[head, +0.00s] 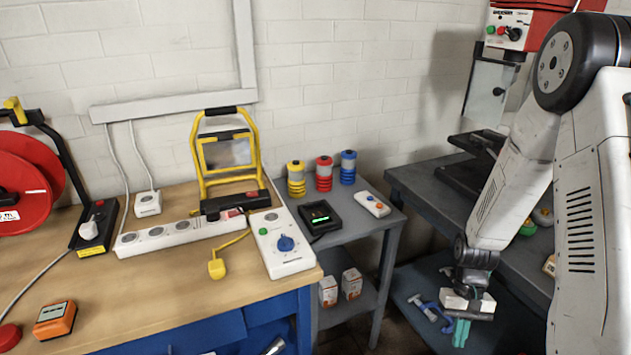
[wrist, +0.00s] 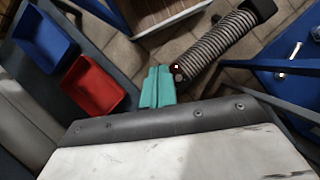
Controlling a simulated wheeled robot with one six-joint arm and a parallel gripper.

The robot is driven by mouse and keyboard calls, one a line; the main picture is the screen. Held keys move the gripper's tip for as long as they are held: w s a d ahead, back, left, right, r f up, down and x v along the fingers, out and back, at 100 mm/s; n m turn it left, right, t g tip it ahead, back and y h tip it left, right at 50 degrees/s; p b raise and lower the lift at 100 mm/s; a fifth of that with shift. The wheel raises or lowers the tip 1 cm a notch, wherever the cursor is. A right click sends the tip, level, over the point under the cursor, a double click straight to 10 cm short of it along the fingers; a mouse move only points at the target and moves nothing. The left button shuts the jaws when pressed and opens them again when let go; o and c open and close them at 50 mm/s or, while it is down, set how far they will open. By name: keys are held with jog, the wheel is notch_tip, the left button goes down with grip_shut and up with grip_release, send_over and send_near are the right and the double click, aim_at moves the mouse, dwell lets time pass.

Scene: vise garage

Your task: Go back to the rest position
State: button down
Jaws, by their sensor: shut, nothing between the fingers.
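My gripper (head: 461,332) hangs low at the right in the head view, at the end of my white arm. Its teal fingers point down and are shut with nothing between them. In the wrist view the teal fingers (wrist: 157,88) lie side by side, over the tiled floor. They touch no object that I can see. My arm hangs in front of the dark grey bench at the right.
A wooden workbench (head: 108,283) holds a power strip (head: 185,234) and a yellow work light (head: 203,163). A grey side table (head: 347,224) stands beside it. The wrist view shows a blue bin (wrist: 45,38), a red bin (wrist: 92,86) and a ribbed hose (wrist: 216,45) near the fingers.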

jog(key=s+a+r+n+t, duration=0.1)
jog(key=s+a+r+t, duration=0.1)
jog(key=r, duration=0.9)
jog(key=s+a+r+t+h, duration=0.1)
jog(key=s+a+r+t, duration=0.1)
jog(key=s+a+r, duration=0.2)
jog(key=s+a+r+n+t, duration=0.1)
jog(key=s+r, duration=0.7)
jog(key=r, duration=1.2)
jog(key=shift+s+a+r+n+t, duration=0.25)
jog(key=shift+a+t, duration=0.35)
jog(key=shift+a, duration=0.65)
